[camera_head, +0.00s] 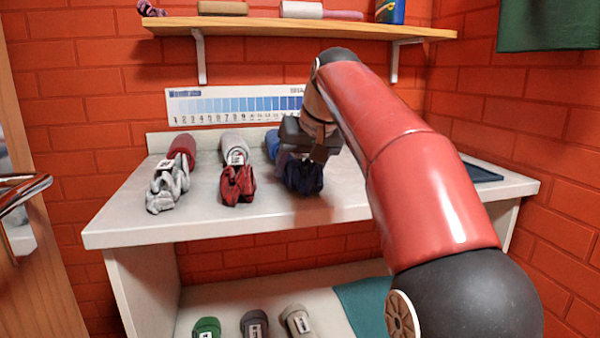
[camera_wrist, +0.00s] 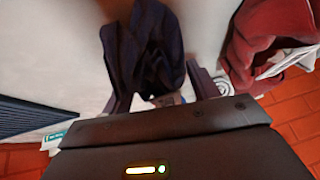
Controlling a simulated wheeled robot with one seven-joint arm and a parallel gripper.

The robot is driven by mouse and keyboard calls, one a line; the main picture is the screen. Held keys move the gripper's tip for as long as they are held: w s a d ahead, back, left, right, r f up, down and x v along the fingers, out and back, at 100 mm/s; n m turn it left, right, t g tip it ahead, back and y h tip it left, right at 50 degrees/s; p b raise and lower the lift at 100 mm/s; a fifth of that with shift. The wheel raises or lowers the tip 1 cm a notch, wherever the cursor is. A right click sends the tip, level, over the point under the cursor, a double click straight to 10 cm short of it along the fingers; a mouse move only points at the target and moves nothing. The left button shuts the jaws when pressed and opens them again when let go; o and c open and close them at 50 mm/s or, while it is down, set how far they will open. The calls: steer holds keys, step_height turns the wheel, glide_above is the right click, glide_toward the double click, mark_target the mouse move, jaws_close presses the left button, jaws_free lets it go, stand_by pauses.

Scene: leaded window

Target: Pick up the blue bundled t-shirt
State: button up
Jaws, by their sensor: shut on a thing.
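The blue bundled t-shirt (camera_head: 305,180) is on the right of the row on the white counter in the head view. Its dark navy loose end shows below my gripper (camera_head: 300,155), and a brighter blue part shows behind on the left. My gripper is shut on it from above and hides its middle. In the wrist view the dark blue cloth (camera_wrist: 155,45) is between my fingers. I cannot tell whether it is clear of the counter.
A grey-and-red bundle (camera_head: 236,180) lies close left of it, and a red-and-grey bundle (camera_head: 170,182) farther left. A dark flat tray (camera_head: 478,172) is at the counter's right. A shelf (camera_head: 290,27) hangs above; rolled items (camera_head: 255,325) lie below.

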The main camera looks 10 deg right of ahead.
steer(key=shift+c, duration=1.1)
